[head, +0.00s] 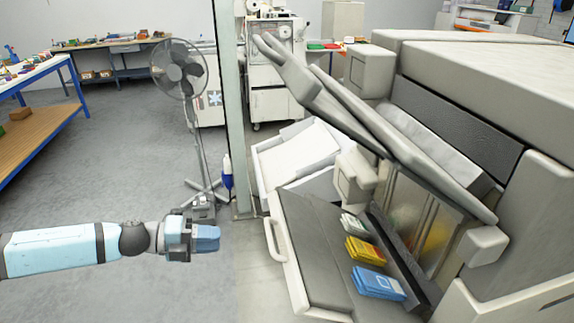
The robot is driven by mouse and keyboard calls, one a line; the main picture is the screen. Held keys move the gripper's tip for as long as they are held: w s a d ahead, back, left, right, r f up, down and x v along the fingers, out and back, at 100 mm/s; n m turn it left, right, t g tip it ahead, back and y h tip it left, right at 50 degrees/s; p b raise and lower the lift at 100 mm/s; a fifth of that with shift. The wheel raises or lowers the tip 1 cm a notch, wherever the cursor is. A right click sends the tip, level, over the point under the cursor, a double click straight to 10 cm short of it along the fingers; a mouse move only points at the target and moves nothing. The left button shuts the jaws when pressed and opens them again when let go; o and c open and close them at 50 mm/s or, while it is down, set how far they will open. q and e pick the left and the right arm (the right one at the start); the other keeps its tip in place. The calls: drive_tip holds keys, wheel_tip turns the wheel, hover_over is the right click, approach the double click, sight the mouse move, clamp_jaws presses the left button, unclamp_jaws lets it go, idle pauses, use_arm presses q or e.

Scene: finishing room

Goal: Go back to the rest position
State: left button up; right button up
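My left gripper (206,238) is at the lower left, on the arm that comes in from the left edge. It points right and is held over the grey floor, apart from the machine. Its blue end is seen from the side, so I cannot tell whether the fingers are open or shut. My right gripper is not in view.
A large grey machine (480,70) with a raised lid fills the right. Its pulled-out tray (310,235) holds white-green (354,223), yellow (365,250) and blue (378,284) packs. A fan (180,70) and a post (230,110) stand behind my gripper. Floor at left is clear.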

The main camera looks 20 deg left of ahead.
use_arm(q)
drive_tip(key=shift+d, duration=0.1)
drive_tip(key=s+d+f+n+t+y+p, duration=0.3)
drive_tip(key=d+f+n+t, duration=0.2)
drive_tip(key=d+f+n, duration=0.6)
drive_tip(key=s+d+f+n+g+y+p, duration=0.1)
drive_tip(key=s+d+f+n+g+y, duration=0.1)
drive_tip(key=s+f+n+y, duration=0.5)
drive_tip(key=s+f+n, duration=0.1)
drive_tip(key=s+n, duration=0.5)
drive_tip(key=n, duration=0.2)
drive_tip(key=shift+s+d+f+n+p, duration=0.25)
drive_tip(key=shift+f+n+p, duration=0.15)
